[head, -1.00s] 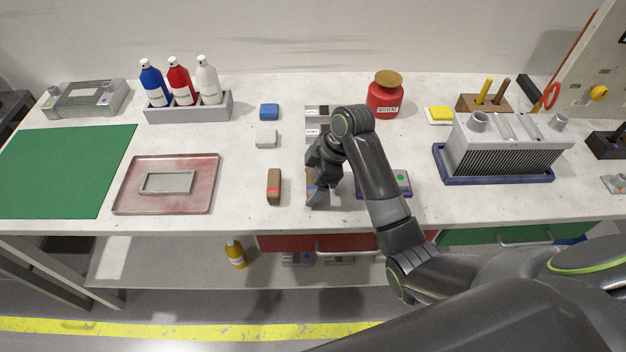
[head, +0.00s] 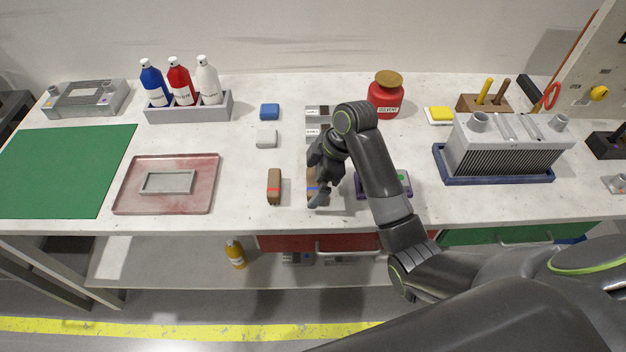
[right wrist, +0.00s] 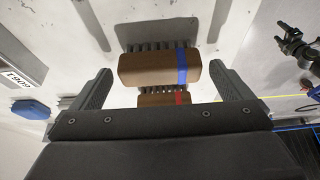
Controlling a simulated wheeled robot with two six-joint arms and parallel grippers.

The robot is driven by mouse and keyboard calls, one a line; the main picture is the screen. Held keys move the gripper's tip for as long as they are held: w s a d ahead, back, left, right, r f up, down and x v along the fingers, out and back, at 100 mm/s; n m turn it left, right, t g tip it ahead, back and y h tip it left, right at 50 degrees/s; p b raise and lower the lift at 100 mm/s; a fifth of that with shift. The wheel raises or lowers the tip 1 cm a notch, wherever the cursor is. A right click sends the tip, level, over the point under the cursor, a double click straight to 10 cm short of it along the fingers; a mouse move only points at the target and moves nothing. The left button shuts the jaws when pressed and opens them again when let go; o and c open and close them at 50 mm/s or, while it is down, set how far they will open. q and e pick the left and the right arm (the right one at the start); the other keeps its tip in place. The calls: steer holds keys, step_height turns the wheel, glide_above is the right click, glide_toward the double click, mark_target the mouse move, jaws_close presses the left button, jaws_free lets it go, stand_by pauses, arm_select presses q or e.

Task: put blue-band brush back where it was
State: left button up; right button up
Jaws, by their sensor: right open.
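The blue-band brush (head: 311,187) is a brown block with a blue stripe, at the front middle of the white bench, partly hidden by my right gripper (head: 318,196). In the right wrist view the blue-band brush (right wrist: 150,69) shows whole, bristles towards the bench, between and beyond the two spread fingers. My right gripper (right wrist: 161,78) is open, with a gap on both sides of the brush. A similar red-band brush (head: 274,187) stands to its left. A dark gripper, apparently my left (right wrist: 298,45), shows small at the right wrist view's edge; its jaws are unclear.
A purple-edged item (head: 404,182) lies right of the brush, partly behind my arm. A red tray (head: 128,197) is at left. The red solvent jar (head: 384,99) stands farther back.

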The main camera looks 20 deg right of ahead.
mark_target(314, 180)
steer(key=v, duration=0.3)
steer(key=shift+d+r, duration=0.2)
steer(key=shift+r, duration=0.15)
steer(key=w+p+v, duration=0.1)
steer(key=p+v, duration=0.4)
steer(key=v, duration=0.2)
steer(key=shift+s+r+p, duration=0.15)
steer(key=shift+s+p, duration=0.2)
steer(key=shift+s, duration=0.2)
